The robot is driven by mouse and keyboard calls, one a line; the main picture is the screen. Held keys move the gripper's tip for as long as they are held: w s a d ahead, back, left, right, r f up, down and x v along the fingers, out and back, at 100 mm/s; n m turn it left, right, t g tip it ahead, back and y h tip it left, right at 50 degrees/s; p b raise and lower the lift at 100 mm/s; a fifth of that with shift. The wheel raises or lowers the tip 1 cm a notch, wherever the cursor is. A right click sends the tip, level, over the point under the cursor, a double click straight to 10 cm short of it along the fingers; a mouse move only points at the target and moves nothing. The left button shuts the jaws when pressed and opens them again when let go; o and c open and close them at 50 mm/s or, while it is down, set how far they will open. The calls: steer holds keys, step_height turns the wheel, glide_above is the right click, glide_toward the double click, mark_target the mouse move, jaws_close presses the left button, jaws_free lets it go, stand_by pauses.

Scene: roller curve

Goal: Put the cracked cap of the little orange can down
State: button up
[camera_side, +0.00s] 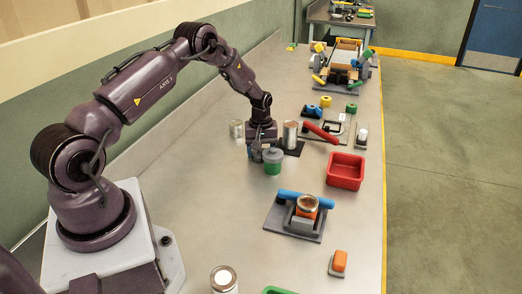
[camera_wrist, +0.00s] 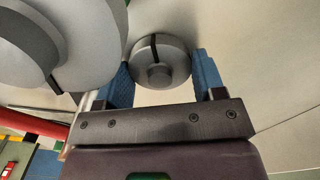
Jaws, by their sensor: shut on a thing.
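My gripper (camera_wrist: 160,80) is shut on a grey round cap (camera_wrist: 160,62) with a knob and a dark crack line, held between its blue finger pads. In the side view my gripper (camera_side: 256,157) is low over the bench, beside a green can with a grey top (camera_side: 272,166). The held cap is hard to make out there. An orange can (camera_side: 306,204) with a brownish top sits in a grey fixture with a blue bar, nearer the camera and to the right of my gripper.
A larger grey round thing (camera_wrist: 55,45) with a dark mark fills the wrist view's upper left. A red tray (camera_side: 346,171) is right of my gripper. Metal cans (camera_side: 290,135) stand close behind. A small orange piece (camera_side: 340,261) sits near the front. Bench left of the fixture is clear.

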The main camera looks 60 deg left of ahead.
steer(key=shift+f, duration=0.15)
steer(key=o, duration=1)
